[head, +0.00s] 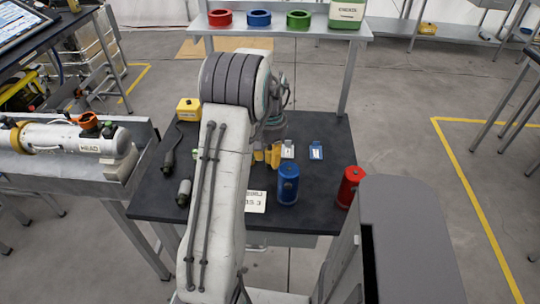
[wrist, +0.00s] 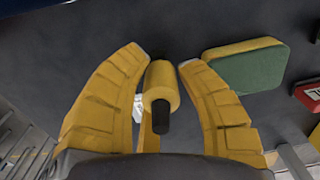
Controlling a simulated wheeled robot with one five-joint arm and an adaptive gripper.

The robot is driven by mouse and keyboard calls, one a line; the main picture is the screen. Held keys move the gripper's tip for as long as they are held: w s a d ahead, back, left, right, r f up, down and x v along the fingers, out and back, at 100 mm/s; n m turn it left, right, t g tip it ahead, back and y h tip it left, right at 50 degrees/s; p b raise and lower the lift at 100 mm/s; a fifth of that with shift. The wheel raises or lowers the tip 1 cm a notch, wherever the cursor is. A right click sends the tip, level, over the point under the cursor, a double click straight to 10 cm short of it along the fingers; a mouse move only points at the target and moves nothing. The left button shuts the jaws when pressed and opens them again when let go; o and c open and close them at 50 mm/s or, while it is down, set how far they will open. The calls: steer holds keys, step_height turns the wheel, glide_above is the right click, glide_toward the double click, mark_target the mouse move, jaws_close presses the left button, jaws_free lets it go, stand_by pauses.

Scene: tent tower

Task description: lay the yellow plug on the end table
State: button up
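The yellow plug (wrist: 162,84), a small cylinder with a dark pin, is between the fingertips of my gripper (wrist: 164,64) in the wrist view. Both tips appear to touch its sides. In the head view my gripper (head: 267,154) is low over the black table (head: 330,142), partly behind my arm; the plug cannot be made out there. Which surface is the end table is not marked.
A blue canister (head: 288,184) and a red canister (head: 350,186) stand near my gripper. A green-and-yellow block (wrist: 246,65) lies beside the right finger. A yellow box (head: 188,109) is at the back left. A shelf (head: 285,27) with rolls stands behind.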

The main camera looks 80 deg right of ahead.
mark_target(266, 149)
steer(key=shift+o, duration=1.1)
steer(key=shift+r, duration=0.1)
step_height(266, 149, up, 12)
steer(key=shift+r+b, duration=0.1)
steer(key=shift+b, duration=0.8)
steer(key=shift+w+a+r, duration=0.1)
steer(key=shift+w+r, duration=0.05)
steer(key=shift+w, duration=0.35)
steer(key=w+a+r+n+t+h, duration=0.15)
steer(key=w+a+n, duration=0.25)
steer(key=w+a, duration=0.65)
steer(key=w+a+r+n+g, duration=0.15)
steer(key=w+a+n, duration=0.25)
steer(key=w+a, duration=0.7)
steer(key=s+a+f+n+t, duration=0.1)
steer(key=a+n, duration=0.3)
steer(key=a, duration=0.8)
steer(key=s+a+f+n+t+y, duration=0.1)
steer(key=a+n, duration=0.4)
steer(key=a, duration=0.6)
step_height(266, 149, down, 2)
steer(key=shift+s+a+f+t, duration=0.15)
steer(key=shift+a+t, duration=0.25)
steer(key=shift+t, duration=0.4)
